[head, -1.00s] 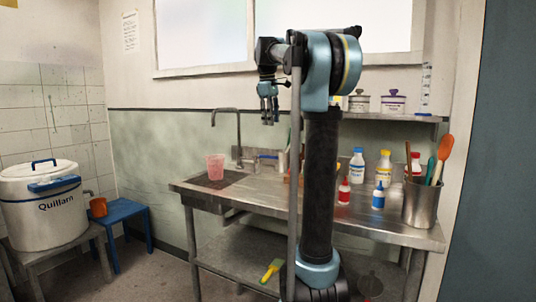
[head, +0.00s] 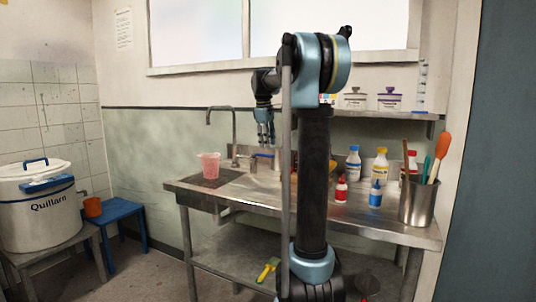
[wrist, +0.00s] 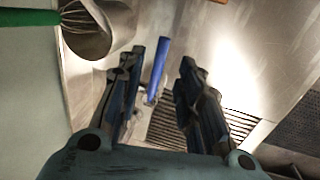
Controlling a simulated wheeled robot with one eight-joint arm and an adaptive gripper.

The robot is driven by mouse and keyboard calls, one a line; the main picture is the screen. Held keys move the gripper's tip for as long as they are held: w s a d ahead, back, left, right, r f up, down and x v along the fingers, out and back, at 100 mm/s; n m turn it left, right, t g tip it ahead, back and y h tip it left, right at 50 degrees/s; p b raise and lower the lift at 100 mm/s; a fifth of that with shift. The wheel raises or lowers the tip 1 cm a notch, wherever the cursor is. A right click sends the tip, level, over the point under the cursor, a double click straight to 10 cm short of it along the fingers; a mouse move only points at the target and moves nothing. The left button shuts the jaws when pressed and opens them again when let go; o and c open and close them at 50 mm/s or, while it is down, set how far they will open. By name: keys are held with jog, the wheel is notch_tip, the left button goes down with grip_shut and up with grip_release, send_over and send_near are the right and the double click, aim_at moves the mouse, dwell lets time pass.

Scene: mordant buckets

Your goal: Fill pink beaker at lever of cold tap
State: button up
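The pink beaker (head: 210,166) is translucent and stands upright at the sink end of the steel bench, below the curved spout of the tap (head: 234,138). Whether it has water in it I cannot tell. My gripper (head: 266,143) points down, to the right of the spout and apart from the beaker. In the wrist view my gripper (wrist: 160,85) is open and empty. A blue lever (wrist: 160,65) shows between and beyond its fingers; I cannot tell if they touch it. The beaker is not in the wrist view.
A metal pot with a whisk (wrist: 98,25) is close at the upper left of the wrist view. Several bottles, among them a red one (head: 341,189), and a utensil pot (head: 418,202) stand right of my arm. A white Quillarn bucket (head: 37,208) is at far left.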

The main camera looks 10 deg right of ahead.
aim_at(263, 155)
jog(key=shift+w+d+f, duration=0.1)
jog(key=shift+w+f, duration=0.05)
jog(key=shift+f, duration=0.7)
jog(key=shift+w+d+f, duration=0.1)
jog(key=shift+f, duration=0.75)
jog(key=shift+w+d+f, duration=0.1)
jog(key=shift+w+f, duration=0.05)
jog(key=shift+f, duration=0.7)
jog(key=shift+c, duration=0.3)
grip_shut()
